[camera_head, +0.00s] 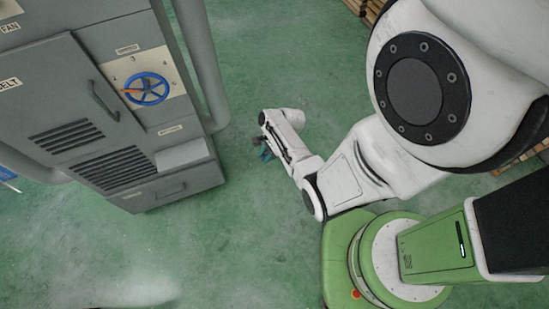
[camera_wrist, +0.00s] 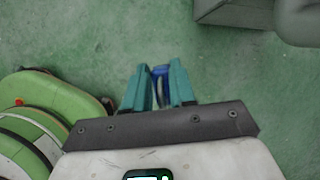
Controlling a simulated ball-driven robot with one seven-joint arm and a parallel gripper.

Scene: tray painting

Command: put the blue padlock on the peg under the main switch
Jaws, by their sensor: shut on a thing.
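My gripper (camera_wrist: 158,88) shows in the wrist view with its two teal fingers close together. A blue thing (camera_wrist: 160,72), which looks like the blue padlock, is held between them; most of it is hidden by the fingers. In the head view my gripper (camera_head: 264,152) hangs over the green floor, to the right of the grey cabinet and apart from it. The padlock is too small to make out there. The main switch and its peg cannot be made out in either view.
The grey cabinet (camera_head: 95,180) stands at the left, with a blue handwheel (camera_head: 147,89), vents, a drawer (camera_head: 160,191) and a thick grey pipe (camera_head: 203,60) beside it. Its corner (camera_wrist: 235,12) shows at the wrist view's top right. Green floor between cabinet and arm is clear.

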